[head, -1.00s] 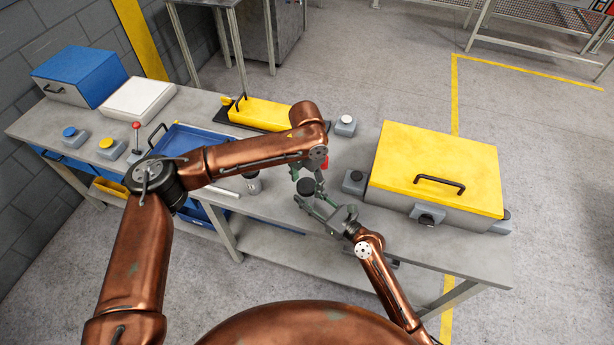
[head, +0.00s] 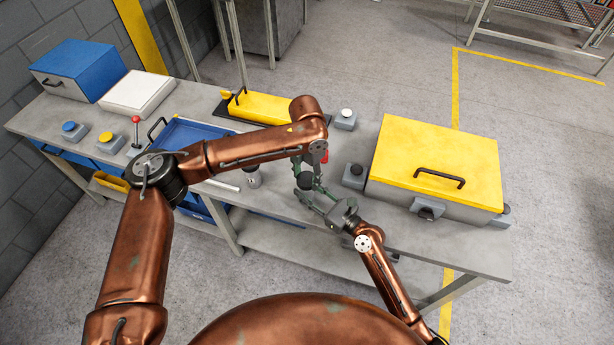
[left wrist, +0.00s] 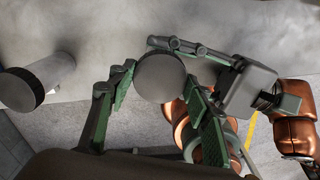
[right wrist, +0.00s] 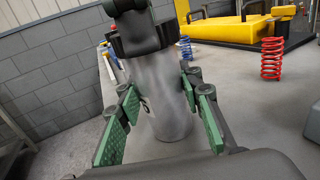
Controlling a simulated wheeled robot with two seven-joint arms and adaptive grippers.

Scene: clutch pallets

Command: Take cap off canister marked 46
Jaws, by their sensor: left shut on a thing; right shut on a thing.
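A silver canister (right wrist: 168,105) stands upright between the jaws of my right gripper (right wrist: 160,88) in the right wrist view. Its dark cap (right wrist: 143,38) sits at its top, under my left gripper's dark parts. In the left wrist view a round grey top (left wrist: 160,77) lies between the green-padded fingers of my left gripper, which is shut on it from above. In the head view my left gripper (head: 307,172) hangs just over my right gripper (head: 310,193), and they largely hide the canister. No number is readable.
Another canister (left wrist: 35,82) with a black end stands nearby on the bench (head: 285,203). A blue tray (head: 190,137) lies left, and a yellow-lidded box (head: 435,165) stands right. A red spring (right wrist: 271,58) and a blue spring (right wrist: 185,48) stand behind.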

